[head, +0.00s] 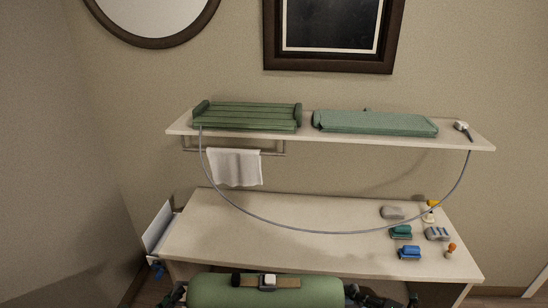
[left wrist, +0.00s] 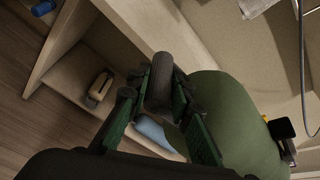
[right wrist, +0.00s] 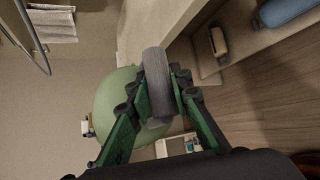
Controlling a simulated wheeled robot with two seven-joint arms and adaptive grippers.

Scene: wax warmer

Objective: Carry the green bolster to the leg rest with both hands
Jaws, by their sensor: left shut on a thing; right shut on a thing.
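The green bolster (head: 312,290) lies level across the bottom of the head view, in front of the desk. A brown strap with a small pale box sits on its top. My left gripper (head: 179,294) is shut on the grey handle (left wrist: 159,78) at its left end. My right gripper (head: 355,294) is shut on the grey handle (right wrist: 155,72) at its right end. On the wall shelf are a green slatted rest with raised ends (head: 248,116) and a flat green pad (head: 375,123); which one is the leg rest I cannot tell for certain.
The shelf (head: 305,139) hangs above a pale desk (head: 270,250). A cable (head: 300,232) loops down from the shelf over the desk. A white towel (head: 235,168) hangs on a rail below the shelf. Several small items, including a blue one (head: 409,252), stand at the desk's right.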

